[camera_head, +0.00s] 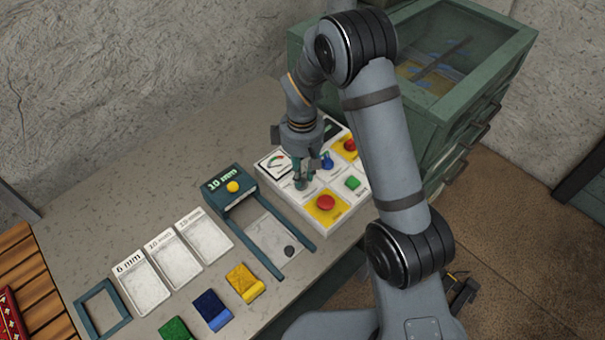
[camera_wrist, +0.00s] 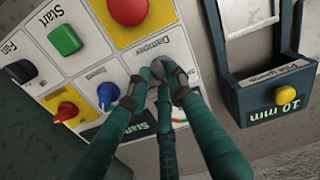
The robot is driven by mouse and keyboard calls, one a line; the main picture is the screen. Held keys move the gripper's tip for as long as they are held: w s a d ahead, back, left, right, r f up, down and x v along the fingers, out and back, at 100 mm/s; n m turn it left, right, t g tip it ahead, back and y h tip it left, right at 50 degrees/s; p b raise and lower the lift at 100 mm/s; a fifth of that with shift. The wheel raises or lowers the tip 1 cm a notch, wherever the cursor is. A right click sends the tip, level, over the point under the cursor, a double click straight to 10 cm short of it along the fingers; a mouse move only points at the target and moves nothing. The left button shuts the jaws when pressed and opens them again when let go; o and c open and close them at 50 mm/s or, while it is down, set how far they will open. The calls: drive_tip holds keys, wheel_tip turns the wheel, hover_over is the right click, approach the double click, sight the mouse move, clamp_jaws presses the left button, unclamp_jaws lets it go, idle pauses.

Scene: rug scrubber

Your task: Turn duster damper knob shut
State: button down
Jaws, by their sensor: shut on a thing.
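The white control panel (camera_head: 338,211) stands on the bench in the head view, under my gripper (camera_head: 301,180). In the wrist view my gripper (camera_wrist: 165,76) reaches down to the square labelled "Damper". Its teal fingers are shut on the grey damper knob (camera_wrist: 181,94), which is partly hidden by them. The knob's pointer and exact angle cannot be made out.
The "10 mm" holder (camera_wrist: 262,100) stands beside the panel.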

drive_tip(key=n, duration=0.4)
drive_tip(key=shift+a, duration=0.1)
drive_tip(key=shift+a+n, duration=0.1)
drive_tip(key=shift+n, duration=2)
drive_tip(key=c, duration=1.5)
unclamp_jaws()
drive_tip(key=shift+c, duration=0.2)
wheel_tip(320, 180, up, 12)
